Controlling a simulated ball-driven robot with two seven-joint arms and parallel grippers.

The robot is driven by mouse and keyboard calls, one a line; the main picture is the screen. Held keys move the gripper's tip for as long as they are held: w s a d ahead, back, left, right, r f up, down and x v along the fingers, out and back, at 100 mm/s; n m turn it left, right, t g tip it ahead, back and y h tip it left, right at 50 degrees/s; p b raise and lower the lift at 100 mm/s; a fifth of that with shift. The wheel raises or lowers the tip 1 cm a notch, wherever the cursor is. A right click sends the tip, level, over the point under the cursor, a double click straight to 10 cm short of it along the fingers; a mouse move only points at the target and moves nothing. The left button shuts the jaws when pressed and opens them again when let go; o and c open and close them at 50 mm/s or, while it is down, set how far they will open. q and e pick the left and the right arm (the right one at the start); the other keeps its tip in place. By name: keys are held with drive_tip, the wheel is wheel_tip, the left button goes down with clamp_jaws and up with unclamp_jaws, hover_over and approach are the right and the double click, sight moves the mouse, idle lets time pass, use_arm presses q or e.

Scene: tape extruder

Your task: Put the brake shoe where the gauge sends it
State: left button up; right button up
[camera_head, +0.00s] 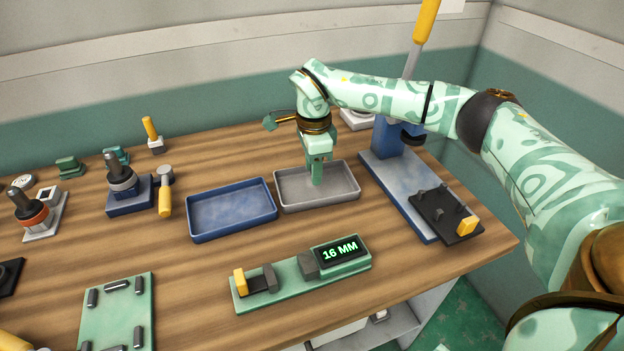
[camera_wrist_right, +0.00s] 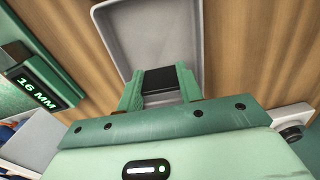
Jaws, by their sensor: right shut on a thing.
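My right gripper (camera_head: 317,180) points down over the grey tray (camera_head: 345,193). It is shut on a dark block, the brake shoe (camera_wrist_right: 172,80), which shows between the fingers in the right wrist view. The gripper (camera_wrist_right: 160,92) and shoe lie over the grey tray's near part there; whether the shoe touches the tray floor I cannot tell. The blue tray (camera_head: 230,212) beside it is empty. The gauge (camera_head: 300,280) stands in front with a yellow block and dark jaws; its display (camera_head: 339,250) reads 16 MM.
A blue press (camera_head: 400,190) with a black plate (camera_head: 445,215) stands right of the trays. A green plate with pegs (camera_head: 117,310) is at front left. Several small tools and fixtures crowd the left back. Bare wood lies between gauge and trays.

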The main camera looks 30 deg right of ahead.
wheel_tip(320, 180, down, 4)
drive_tip(key=shift+r+b, duration=0.25)
drive_tip(key=shift+b, duration=0.4)
drive_tip(key=shift+r, duration=0.2)
drive_tip(key=shift+f, duration=0.1)
drive_tip(key=o, duration=1.1)
wheel_tip(320, 180, up, 12)
drive_tip(key=p, duration=0.4)
drive_tip(key=shift+a+p, duration=0.1)
drive_tip(key=shift+p, duration=0.25)
